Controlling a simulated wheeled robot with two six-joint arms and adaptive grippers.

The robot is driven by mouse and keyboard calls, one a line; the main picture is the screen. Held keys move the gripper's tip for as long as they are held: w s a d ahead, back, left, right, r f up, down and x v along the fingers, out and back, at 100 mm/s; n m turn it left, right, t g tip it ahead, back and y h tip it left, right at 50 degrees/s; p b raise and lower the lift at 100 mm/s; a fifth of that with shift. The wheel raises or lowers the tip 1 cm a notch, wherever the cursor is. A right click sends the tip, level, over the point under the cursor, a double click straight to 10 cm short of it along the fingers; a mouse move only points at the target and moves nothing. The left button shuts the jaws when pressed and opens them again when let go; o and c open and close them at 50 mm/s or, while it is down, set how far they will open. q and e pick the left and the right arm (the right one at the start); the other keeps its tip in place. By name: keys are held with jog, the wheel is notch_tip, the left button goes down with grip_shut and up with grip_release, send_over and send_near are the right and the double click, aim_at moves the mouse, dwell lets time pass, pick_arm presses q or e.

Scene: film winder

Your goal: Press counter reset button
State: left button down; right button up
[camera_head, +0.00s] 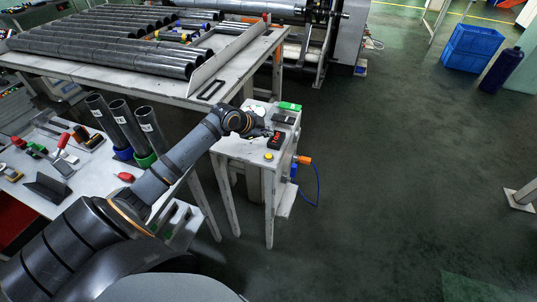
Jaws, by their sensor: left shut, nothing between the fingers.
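The counter (276,139) is a small dark box with a lit red display on top of a narrow white stand (232,150). A yellow round button (268,156) sits near the stand's front edge. My left arm reaches in from the lower left, and my left gripper (268,132) is shut and empty, right beside the counter. I cannot tell whether its fingertips touch the counter. The counter's reset button is too small to make out. My right gripper is not in view.
A green-topped item (290,106) lies at the stand's back. An orange connector (304,160) and blue cable (318,185) stick out at its right. A long table (100,62) with dark tubes stands behind. A tool table (75,180) is at left. Blue crates (472,45) stand far right; the floor between is clear.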

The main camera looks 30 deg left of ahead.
pick_arm(q)
jog(key=shift+r, duration=0.1)
jog(key=b, duration=0.7)
send_over(267, 157)
notch_tip(267, 157, down, 8)
jog(key=shift+w+r, duration=0.1)
jog(key=shift+r, duration=0.1)
jog(key=shift+f+b, duration=0.3)
jog(key=shift+f, duration=0.4)
dwell(0.5)
jog(key=shift+f, duration=0.35)
